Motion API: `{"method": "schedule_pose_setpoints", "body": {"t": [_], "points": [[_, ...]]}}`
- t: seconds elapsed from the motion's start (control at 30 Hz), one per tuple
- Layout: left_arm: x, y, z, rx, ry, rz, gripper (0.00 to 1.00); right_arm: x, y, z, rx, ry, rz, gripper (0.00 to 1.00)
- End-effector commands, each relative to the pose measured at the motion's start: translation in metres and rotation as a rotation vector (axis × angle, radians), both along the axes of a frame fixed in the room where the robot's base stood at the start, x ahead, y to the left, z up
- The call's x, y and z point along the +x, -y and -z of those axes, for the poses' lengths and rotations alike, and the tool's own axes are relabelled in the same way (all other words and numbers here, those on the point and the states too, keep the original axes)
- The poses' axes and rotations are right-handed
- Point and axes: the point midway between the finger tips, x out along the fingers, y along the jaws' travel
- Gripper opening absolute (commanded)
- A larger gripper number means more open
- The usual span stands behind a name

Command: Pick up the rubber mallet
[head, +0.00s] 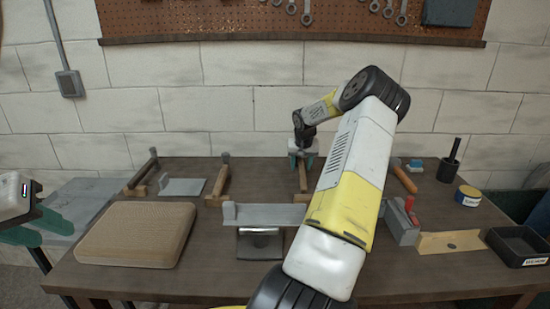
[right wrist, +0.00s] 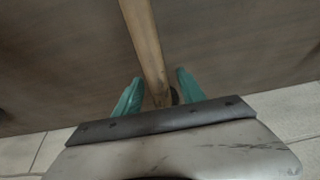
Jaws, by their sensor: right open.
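No rubber mallet head shows clearly. An orange-brown handle (head: 404,179) lies right of my right arm, which may hide its other end; I cannot tell whether it is the mallet. My right gripper (head: 303,161) is at the back of the bench, pointing down over a wooden bar (head: 303,181). In the right wrist view the open fingers (right wrist: 152,92) stand on either side of this bar (right wrist: 144,45), with a small dark piece by the bar's near end. Contact cannot be judged. My left gripper (head: 38,226) is open and empty at the left, off the bench.
A grey metal plate (head: 268,216) is in the middle. A grey vise-like block (head: 402,222), a dark tray (head: 518,245), a tin (head: 468,195) and a dark pot (head: 448,170) are right.

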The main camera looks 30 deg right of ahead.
Motion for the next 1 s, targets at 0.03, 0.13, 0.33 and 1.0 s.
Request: {"method": "schedule_pose_setpoints", "body": {"t": [0.03,0.13,0.33,1.0], "points": [[0.0000,0.0000,0.0000,0.000,0.000,0.000,0.36,0.0000,-0.0002,0.0001,0.000,0.000,0.000,0.47],[0.0000,0.0000,0.0000,0.000,0.000,0.000,0.36,-0.0001,-0.0003,0.0012,0.000,-0.001,0.000,0.47],[0.0000,0.0000,0.0000,0.000,0.000,0.000,0.36,0.0003,-0.0008,0.0038,0.000,0.000,0.000,0.47],[0.0000,0.0000,0.0000,0.000,0.000,0.000,0.36,-0.0001,-0.0001,0.0047,0.000,0.000,0.000,0.00]]}}
